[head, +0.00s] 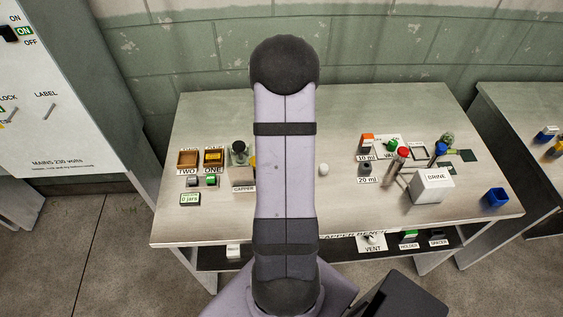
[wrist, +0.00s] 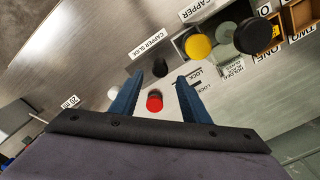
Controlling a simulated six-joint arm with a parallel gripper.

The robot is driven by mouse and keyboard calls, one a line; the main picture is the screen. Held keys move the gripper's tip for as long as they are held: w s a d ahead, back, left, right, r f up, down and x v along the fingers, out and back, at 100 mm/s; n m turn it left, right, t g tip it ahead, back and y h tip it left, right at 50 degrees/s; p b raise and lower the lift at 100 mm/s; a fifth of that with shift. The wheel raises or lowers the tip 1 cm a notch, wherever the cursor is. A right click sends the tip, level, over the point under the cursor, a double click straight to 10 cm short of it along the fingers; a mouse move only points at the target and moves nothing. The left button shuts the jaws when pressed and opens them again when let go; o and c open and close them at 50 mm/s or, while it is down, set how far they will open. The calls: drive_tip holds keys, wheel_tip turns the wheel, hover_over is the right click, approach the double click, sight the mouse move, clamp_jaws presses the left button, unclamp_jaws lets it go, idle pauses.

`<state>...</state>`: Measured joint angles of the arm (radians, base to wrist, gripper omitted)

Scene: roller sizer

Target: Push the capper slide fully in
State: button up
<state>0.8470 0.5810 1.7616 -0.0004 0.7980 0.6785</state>
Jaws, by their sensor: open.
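My gripper (wrist: 160,77) is open in the wrist view, its two blue fingers spread over the bench with nothing held. A black knob (wrist: 160,67) shows between the fingertips, close to the label CAPPER SLIDE (wrist: 147,44). A red knob (wrist: 154,102) shows between the fingers, nearer the palm. I cannot tell the fingers' height above them. The capper, with a yellow round part (wrist: 198,46) and a dark round top (wrist: 253,36), stands beyond the right finger. In the head view, my arm hides the gripper, the slide and part of the capper (head: 239,153).
Wooden boxes labelled ONE (head: 213,158) and TWO (head: 188,159) stand left of the capper. A white knob (wrist: 113,94) lies outside the left finger. A BRINE box (head: 433,187), bottles and a blue cup (head: 496,197) stand on the right of the bench (head: 215,112).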

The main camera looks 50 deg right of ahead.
drive_tip(key=shift+m, duration=0.3)
drive_tip(key=shift+f+p, duration=1.1)
drive_tip(key=shift+f, duration=2.55)
drive_tip(key=shift+a, duration=0.1)
clamp_jaws()
